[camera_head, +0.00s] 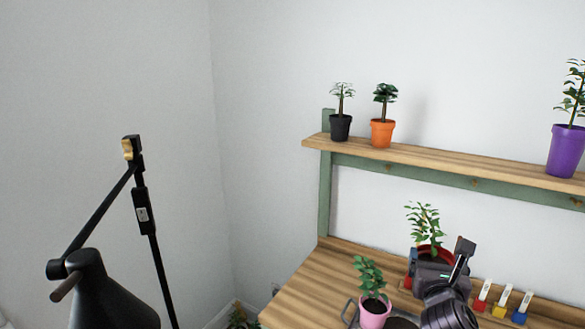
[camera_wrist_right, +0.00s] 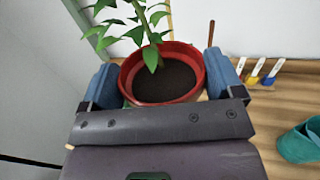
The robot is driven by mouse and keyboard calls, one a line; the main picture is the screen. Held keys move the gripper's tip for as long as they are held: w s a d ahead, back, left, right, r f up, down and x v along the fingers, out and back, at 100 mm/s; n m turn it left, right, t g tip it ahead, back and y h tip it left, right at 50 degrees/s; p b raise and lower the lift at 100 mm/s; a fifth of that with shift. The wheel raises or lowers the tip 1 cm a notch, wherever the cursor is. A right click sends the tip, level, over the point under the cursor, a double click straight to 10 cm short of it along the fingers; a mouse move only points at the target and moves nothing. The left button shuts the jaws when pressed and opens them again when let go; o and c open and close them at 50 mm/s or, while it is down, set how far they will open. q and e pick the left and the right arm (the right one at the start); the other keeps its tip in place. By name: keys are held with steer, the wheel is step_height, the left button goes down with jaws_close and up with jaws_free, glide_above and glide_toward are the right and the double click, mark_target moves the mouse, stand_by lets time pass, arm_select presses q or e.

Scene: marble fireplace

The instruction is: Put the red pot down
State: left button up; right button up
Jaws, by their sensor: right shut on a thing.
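The red pot (camera_head: 424,248) holds dark soil and a leafy green plant, and stands upright over the back of the wooden table. My right gripper (camera_head: 432,270) is shut on it and hides most of its lower part in the head view. In the right wrist view the red pot (camera_wrist_right: 176,98) sits between the two blue-grey fingers, one on each side. Its base is hidden, so I cannot tell whether it touches the table top. My left gripper is not in view.
The wooden table (camera_head: 312,275) has bare room at its left. A pink pot (camera_head: 374,316) with a plant stands in front. Colored labelled tools (camera_head: 502,299) are at the right, and a teal pot (camera_wrist_right: 299,143) is nearby. A shelf (camera_head: 448,161) with potted plants runs above.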

steer(key=s+a+f+n+t+y, duration=0.1)
steer(key=s+a+f+n+y, duration=0.2)
steer(key=s+a, duration=0.7)
step_height(320, 180, down, 4)
steer(key=y, duration=0.2)
steer(key=shift+s+r+n+y, duration=0.15)
steer(key=shift+s+n+y, duration=0.05)
steer(key=shift+n+y, duration=0.2)
